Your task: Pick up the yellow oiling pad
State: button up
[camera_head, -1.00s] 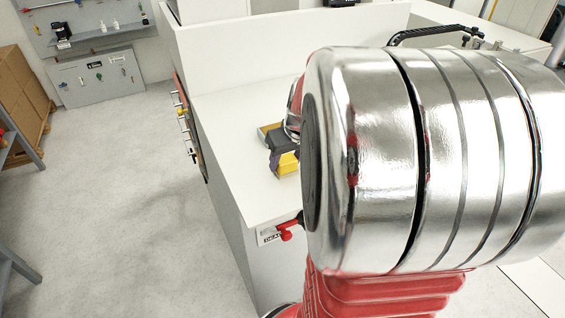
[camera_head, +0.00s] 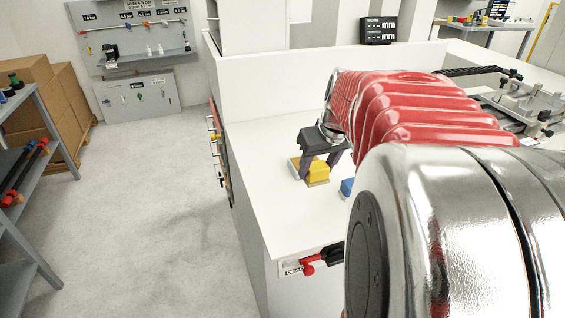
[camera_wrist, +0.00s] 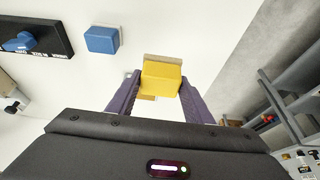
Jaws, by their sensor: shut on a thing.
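The yellow oiling pad (camera_head: 317,172), a small block with a pale tan underside, is at the left part of the white worktop. My gripper (camera_head: 320,163) points down over it, with its dark purple fingers on either side. In the wrist view the yellow pad (camera_wrist: 161,77) sits between the two fingertips of my gripper (camera_wrist: 160,80), which is shut on it. I cannot tell whether the pad is clear of the worktop. A small tan patch shows just beside it in the wrist view.
A blue block (camera_head: 347,187) stands on the worktop (camera_head: 262,190) right of the pad, partly hidden by my arm. A red-handled switch (camera_head: 318,262) is on the front side. A metal fixture (camera_head: 520,105) lies at the far right. Open floor lies left.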

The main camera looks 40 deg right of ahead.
jog(key=shift+r, duration=0.55)
jog(key=o, duration=0.6)
jog(key=c, duration=0.5)
